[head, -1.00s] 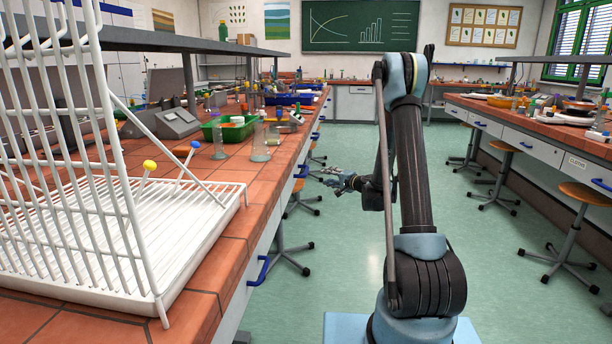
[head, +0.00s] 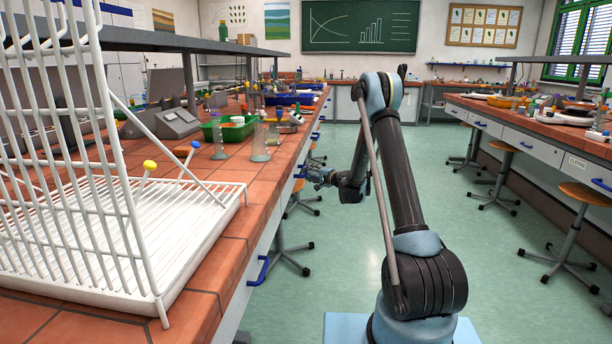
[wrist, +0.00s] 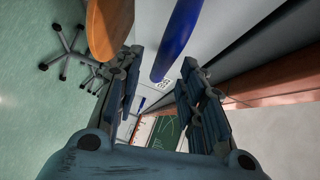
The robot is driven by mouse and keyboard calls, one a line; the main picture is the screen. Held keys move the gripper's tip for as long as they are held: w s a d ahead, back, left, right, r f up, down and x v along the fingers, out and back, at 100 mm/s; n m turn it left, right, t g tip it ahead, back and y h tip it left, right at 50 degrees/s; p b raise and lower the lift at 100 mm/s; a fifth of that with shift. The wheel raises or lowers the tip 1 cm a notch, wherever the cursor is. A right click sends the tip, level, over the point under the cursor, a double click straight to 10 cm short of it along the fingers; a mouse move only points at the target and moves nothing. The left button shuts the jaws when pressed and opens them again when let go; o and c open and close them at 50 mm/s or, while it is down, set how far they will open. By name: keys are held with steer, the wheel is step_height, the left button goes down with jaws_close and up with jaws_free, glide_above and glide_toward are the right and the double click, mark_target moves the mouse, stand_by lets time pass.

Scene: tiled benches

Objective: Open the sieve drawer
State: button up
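My gripper (head: 318,176) is beside the front of the left bench, close to a drawer with a blue handle (head: 300,171). In the wrist view my gripper (wrist: 160,78) is open, its two dark fingers apart and nothing held between them. A large blue handle (wrist: 176,42) on a pale drawer front (wrist: 215,40) shows ahead, near and between the fingertips in the picture. I cannot tell whether the fingers touch it. A small label (wrist: 163,66) beside the handle is too small to read, so I cannot tell whether this is the sieve drawer.
A nearer blue handle (head: 262,270) is on the same bench. A stool (wrist: 108,28) stands close to my gripper. A white rack (head: 190,220) and glassware sit on the tiled bench top (head: 225,255). The green aisle floor (head: 520,300) is mostly free.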

mark_target(306, 171)
steer(key=shift+x, duration=2.05)
jaws_close()
steer(key=shift+s+a, duration=0.1)
steer(key=shift+a, duration=0.1)
steer(key=shift+d, duration=0.15)
